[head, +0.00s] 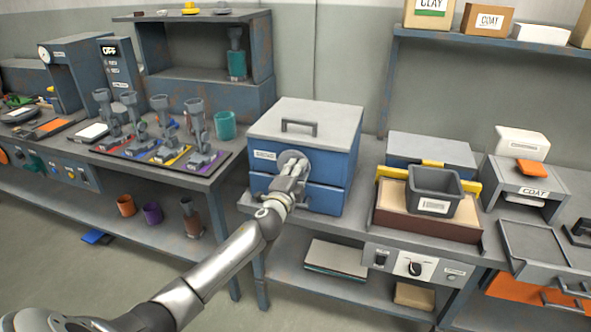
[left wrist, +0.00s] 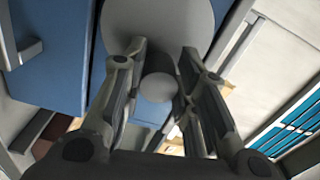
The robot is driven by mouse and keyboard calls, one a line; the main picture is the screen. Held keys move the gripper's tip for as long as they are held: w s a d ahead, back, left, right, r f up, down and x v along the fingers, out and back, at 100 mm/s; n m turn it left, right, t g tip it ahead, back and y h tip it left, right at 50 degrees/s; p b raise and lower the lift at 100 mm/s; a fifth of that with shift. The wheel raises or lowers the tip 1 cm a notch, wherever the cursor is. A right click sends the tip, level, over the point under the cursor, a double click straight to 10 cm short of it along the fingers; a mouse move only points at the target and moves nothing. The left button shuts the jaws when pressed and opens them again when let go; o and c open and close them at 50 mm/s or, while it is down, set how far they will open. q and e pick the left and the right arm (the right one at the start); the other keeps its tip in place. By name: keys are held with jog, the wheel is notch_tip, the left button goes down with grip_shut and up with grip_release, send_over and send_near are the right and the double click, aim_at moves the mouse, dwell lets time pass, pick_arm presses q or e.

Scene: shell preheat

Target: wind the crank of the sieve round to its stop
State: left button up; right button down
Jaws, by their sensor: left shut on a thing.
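The blue box with a grey lid (head: 305,122), which I take to be the sieve, stands on the bench in the middle of the head view. A round grey crank disc (head: 293,158) is on its front face; it fills the top middle of the left wrist view (left wrist: 160,22). My left gripper (head: 291,178) is at this disc, its arm reaching up from the lower left. In the left wrist view its fingers (left wrist: 158,100) are shut around the round grey crank knob (left wrist: 159,87). The gripper hides part of the disc. My right gripper is not in view.
A drawer front with a handle (head: 325,200) is low on the box. To the right stand a dark grey bin (head: 434,203) and a brown tray (head: 405,220). To the left, several grey clamp-like stands (head: 165,125) stand on a dark mat. The floor ahead is clear.

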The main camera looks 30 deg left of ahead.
pick_arm(q)
jog(key=m, duration=0.2)
jog(key=f+m, duration=0.1)
jog(key=m, duration=0.3)
jog(key=shift+d+f, duration=0.15)
jog(key=shift+f, duration=0.2)
jog(key=m, duration=0.4)
jog(key=f+m, duration=0.1)
jog(key=m, duration=0.1)
jog(key=shift+a+f+p, duration=0.1)
jog(key=shift+a+p, duration=0.15)
jog(key=shift+p, duration=0.15)
jog(key=m, duration=0.3)
jog(key=m+p, duration=0.1)
jog(key=shift+s+a+f+m, duration=0.15)
jog(key=shift+a+f+m, duration=0.15)
jog(key=shift+a+f, duration=0.1)
jog(key=m, duration=0.2)
jog(key=a+m+p, duration=0.1)
jog(key=m, duration=0.1)
jog(key=shift+s+f+m, duration=0.1)
jog(key=shift+f+m, duration=0.1)
jog(key=shift+m, duration=0.1)
jog(key=shift+a+f+m+p, duration=0.15)
jog(key=shift+m+p, duration=0.15)
jog(key=shift+m, duration=0.4)
jog(key=o, duration=1)
